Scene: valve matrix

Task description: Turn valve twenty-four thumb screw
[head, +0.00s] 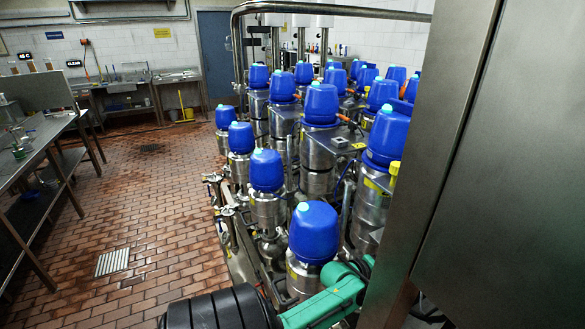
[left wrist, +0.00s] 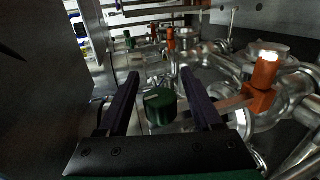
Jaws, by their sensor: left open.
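In the left wrist view my left gripper (left wrist: 158,74) is open, its two dark fingers pointing away from the camera. A dark green ribbed knob (left wrist: 160,107), which looks like a thumb screw, shows between the fingers, with a gap on each side. I see no number marking it as valve twenty-four. In the head view, steel valves with blue domed caps (head: 314,232) stand in rows. My green and black left arm comes in at the bottom, beside the nearest valve; its gripper is hidden there. My right gripper is in neither view.
Orange handles (left wrist: 264,72) and steel pipes crowd the right of the wrist view. A flat metal wall (left wrist: 40,110) closes its left side. In the head view a steel cabinet (head: 500,170) fills the right, and open tiled floor (head: 150,215) lies left of the valves.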

